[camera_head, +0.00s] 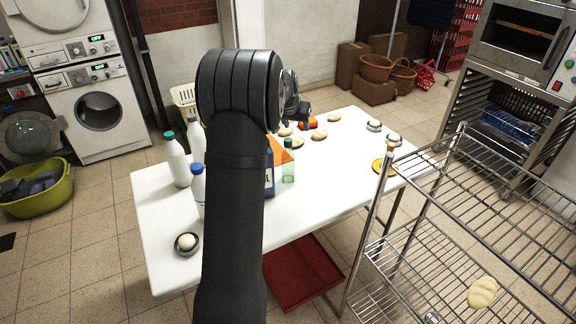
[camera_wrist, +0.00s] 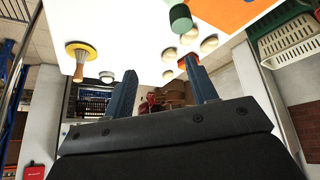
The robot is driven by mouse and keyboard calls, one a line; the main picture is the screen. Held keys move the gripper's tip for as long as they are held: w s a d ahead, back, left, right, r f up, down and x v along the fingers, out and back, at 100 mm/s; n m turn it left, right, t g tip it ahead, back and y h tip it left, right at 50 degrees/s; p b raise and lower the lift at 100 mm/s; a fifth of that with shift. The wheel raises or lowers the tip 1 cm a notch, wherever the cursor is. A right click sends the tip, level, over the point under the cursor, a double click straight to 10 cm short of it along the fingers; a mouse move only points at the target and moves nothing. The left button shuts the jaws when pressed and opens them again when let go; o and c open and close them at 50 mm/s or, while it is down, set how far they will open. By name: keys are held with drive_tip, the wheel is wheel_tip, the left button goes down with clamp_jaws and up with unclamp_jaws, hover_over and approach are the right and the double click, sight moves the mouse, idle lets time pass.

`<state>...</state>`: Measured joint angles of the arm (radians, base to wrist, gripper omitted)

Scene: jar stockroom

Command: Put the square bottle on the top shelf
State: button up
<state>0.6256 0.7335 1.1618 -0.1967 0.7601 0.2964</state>
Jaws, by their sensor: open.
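A green cap shows at the top of the wrist view (camera_wrist: 180,18), probably the same bottle's. My gripper (camera_head: 300,108) is partly hidden behind my arm in the head view, above the table's far part. In the wrist view my gripper (camera_wrist: 162,66) has its two fingers apart with nothing between them. The wire rack's top shelf (camera_head: 463,126) is at the right and looks empty.
Several bread rolls (camera_head: 319,135) lie farther back. A yellow-rimmed item (camera_head: 379,166) is near the rack. A bowl with an egg-like item (camera_head: 187,243) sits at the front left.

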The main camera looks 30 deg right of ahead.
drive_tip(key=s+d+t+h, duration=0.1)
drive_tip(key=s+d+h, duration=0.2)
drive_tip(key=d, duration=0.3)
drive_tip(key=n+t+y, duration=0.7)
drive_tip(key=n+t, duration=0.2)
approach(289, 141)
drive_tip(key=x, duration=0.5)
drive_tip(key=shift+f, duration=0.25)
drive_tip(key=shift+x, duration=2.95)
drive_tip(key=shift+r, duration=0.2)
clamp_jaws()
